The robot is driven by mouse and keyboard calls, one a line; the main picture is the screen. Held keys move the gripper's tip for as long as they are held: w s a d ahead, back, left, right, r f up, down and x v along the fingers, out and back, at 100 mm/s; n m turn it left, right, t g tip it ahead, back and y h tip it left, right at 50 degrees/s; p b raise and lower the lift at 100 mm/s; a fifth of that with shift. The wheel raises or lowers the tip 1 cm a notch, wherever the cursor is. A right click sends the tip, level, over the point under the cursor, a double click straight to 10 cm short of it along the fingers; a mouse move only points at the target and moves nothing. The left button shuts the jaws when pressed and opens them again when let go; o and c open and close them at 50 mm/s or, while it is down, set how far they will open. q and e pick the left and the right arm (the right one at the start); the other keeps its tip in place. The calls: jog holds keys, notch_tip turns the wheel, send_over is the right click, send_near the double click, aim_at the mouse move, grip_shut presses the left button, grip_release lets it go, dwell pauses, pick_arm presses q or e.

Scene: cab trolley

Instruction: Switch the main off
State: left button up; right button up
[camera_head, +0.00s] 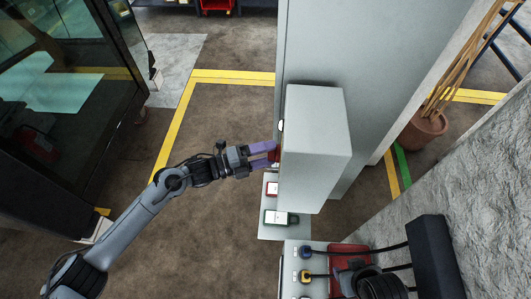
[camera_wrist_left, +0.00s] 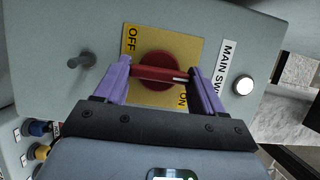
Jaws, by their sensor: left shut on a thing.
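The main switch is a red rotary handle (camera_wrist_left: 158,74) on a yellow plate (camera_wrist_left: 180,45), with OFF printed at its upper left and ON at its lower right in the left wrist view. The handle lies nearly level in that picture, its white mark toward the right finger. My left gripper (camera_wrist_left: 160,82) is shut on the handle, with a purple finger at each end. In the head view my left gripper (camera_head: 270,154) reaches the left side of the grey box (camera_head: 318,140), and only a little red shows there. My right gripper is not in view.
A white round lamp (camera_wrist_left: 243,85) and a MAIN SWITCH label (camera_wrist_left: 227,68) sit beside the plate, with a dark knob (camera_wrist_left: 82,61) opposite. Below the box are cable plugs (camera_head: 306,277). A potted plant (camera_head: 423,130) stands right; the floor left of the box is open.

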pick_arm(q)
jog(key=n+g+y, duration=0.1)
jog(key=n, duration=0.1)
jog(key=n+g+y+p, duration=0.1)
jog(key=n, duration=0.2)
jog(key=n+g, duration=0.1)
jog(key=n, duration=0.2)
jog(key=shift+w+r+y, duration=0.15)
jog(key=shift+r+y, duration=0.15)
jog(key=shift+y, duration=0.1)
jog(key=n+g, duration=0.1)
jog(key=n, duration=0.1)
jog(key=shift+w+n+y, duration=0.1)
jog(key=shift+n+y, duration=0.2)
jog(key=shift+n+g+b, duration=1.15)
jog(key=shift+n+g, duration=0.05)
jog(key=shift+n, duration=0.2)
jog(key=o, duration=1)
jog(key=shift+o, duration=0.2)
